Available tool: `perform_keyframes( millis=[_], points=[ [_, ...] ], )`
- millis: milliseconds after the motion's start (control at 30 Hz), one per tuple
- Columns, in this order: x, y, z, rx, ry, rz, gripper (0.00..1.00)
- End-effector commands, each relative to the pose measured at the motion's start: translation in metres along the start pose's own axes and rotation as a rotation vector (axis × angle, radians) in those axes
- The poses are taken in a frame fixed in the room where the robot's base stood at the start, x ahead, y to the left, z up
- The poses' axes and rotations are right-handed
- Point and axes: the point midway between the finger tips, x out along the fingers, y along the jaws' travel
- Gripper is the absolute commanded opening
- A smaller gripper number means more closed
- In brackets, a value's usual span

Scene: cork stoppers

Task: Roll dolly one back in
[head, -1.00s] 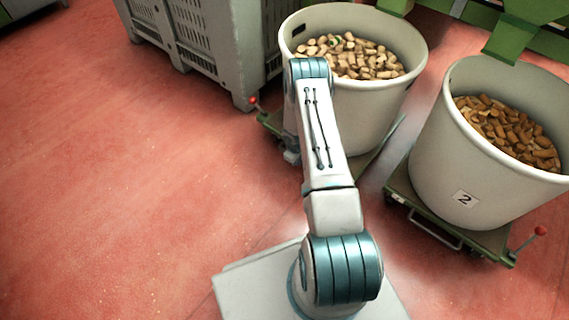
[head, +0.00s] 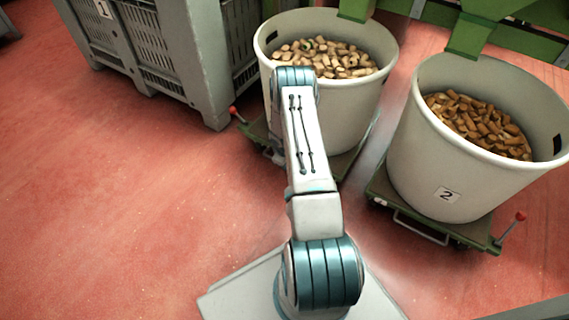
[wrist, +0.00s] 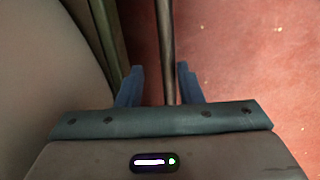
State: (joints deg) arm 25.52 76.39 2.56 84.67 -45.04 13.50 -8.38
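A white tub (head: 335,112) of cork stoppers stands on a green dolly (head: 345,163) at the upper middle of the head view. I see no number on this tub; my arm covers part of it. A second white tub (head: 425,150), marked 2, stands on another green dolly (head: 378,188) to its right. In the wrist view my gripper (wrist: 160,80) has its two blue fingers apart, with a dark bar (wrist: 166,40) running between them. A gap shows on the bar's left side; contact is unclear. A pale curved tub wall fills the left. The head view hides my gripper behind my arm.
A grey slatted crate (head: 212,70) labelled 1 stands close on the left of the first tub. Green framework (head: 468,38) rises behind the tubs. A red-tipped lever (head: 521,216) sticks up from dolly two. The red floor (head: 110,200) is clear at left.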

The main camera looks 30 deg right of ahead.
Motion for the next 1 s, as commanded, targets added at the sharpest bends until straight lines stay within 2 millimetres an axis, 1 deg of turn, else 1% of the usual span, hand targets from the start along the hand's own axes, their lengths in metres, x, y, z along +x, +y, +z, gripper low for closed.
perform_keyframes(
  millis=[267,367,467,800,900,1000],
  points=[
    [-0.001,-0.006,-0.004,-0.01,0.0,-0.004,0.36],
    [-0.007,-0.006,-0.005,-0.011,0.0,-0.005,0.36],
    [-0.021,-0.005,-0.004,-0.01,0.0,-0.005,0.36],
    [-0.098,-0.003,-0.003,-0.007,0.0,-0.003,0.36],
    [-0.116,-0.003,-0.003,-0.007,0.0,-0.003,0.36],
    [-0.128,-0.003,-0.002,-0.005,-0.001,-0.003,0.36]
  ],
)
